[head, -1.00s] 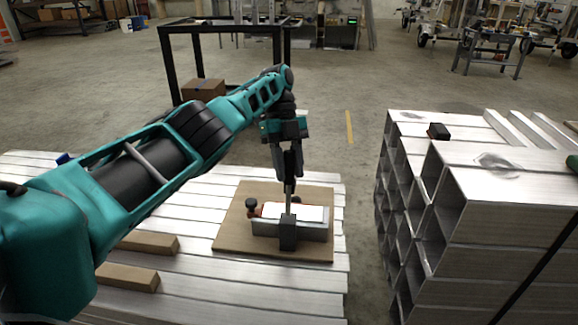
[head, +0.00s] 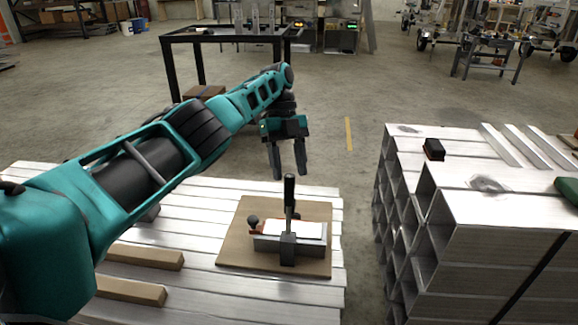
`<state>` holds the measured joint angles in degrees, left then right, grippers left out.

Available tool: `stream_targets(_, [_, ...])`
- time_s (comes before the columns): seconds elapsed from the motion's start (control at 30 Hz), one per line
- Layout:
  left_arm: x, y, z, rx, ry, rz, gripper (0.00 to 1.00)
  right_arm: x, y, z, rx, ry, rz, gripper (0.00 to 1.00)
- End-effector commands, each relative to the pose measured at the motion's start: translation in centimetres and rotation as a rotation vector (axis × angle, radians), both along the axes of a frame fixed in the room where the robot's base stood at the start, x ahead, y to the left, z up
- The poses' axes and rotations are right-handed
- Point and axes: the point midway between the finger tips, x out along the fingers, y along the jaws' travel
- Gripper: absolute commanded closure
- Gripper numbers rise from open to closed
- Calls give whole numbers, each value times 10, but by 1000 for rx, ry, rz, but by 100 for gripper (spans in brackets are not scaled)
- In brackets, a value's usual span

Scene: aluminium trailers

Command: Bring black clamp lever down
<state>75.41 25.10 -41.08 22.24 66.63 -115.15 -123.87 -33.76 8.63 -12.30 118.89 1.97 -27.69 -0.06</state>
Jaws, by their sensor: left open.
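The black clamp lever (head: 290,192) stands upright on a clamp fixture (head: 288,240). The fixture holds a white block (head: 308,230) and has a black knob (head: 253,220) at its left end. It sits on a brown board (head: 235,250) on the aluminium planks. My left gripper (head: 289,174) points down just above and behind the lever's top. Its two fingers are apart with nothing between them.
Wooden blocks (head: 146,258) lie on the planks left of the board. A stack of aluminium tubes (head: 480,210) stands to the right, across a gap, with a small black and orange item (head: 433,149) on top. A black-framed table (head: 228,38) stands behind.

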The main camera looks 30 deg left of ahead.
Motion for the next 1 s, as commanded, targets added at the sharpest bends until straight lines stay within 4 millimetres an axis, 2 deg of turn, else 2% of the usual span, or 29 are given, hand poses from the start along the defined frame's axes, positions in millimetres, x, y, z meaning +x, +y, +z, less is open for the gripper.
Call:
stream_targets(0.03, [0,0,16,1,-1,0,47,-2,-1,11,-5,6,1,57])
stream_targets(0.6, [0,0,106,1,0,-1,47,0,-4,90,-9,-16,-4,57])
stream_targets(0.8, [0,0,126,1,-1,0,47,-8,-15,85,-26,5,-30,57])
stream_targets(1.0, [0,0,133,1,-1,0,47,-13,-18,82,-32,14,-35,57])
